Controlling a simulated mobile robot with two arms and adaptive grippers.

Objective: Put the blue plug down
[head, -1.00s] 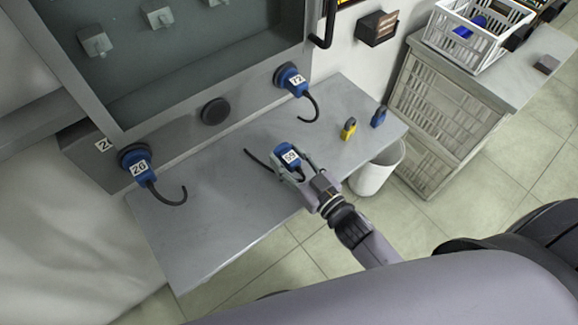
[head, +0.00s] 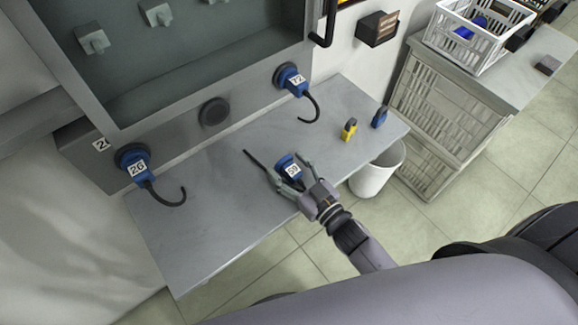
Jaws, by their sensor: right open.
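The blue plug (head: 287,163) with a white label reading 59 is at the grey shelf (head: 226,180), near its front edge. My right gripper (head: 290,174) is open, with one finger on each side of the plug. The plug appears to rest on the shelf, but the gripper hides part of it. A dark cable end (head: 254,158) sticks out to the left of the plug. My left gripper is not in view.
Blue plugs labelled 26 (head: 137,168) and 72 (head: 296,83) sit in the panel behind, cables hanging over the shelf. Between them is an empty round socket (head: 214,112). A yellow padlock (head: 349,129) and a blue padlock (head: 380,117) stand at right. A white bin (head: 373,178) stands below.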

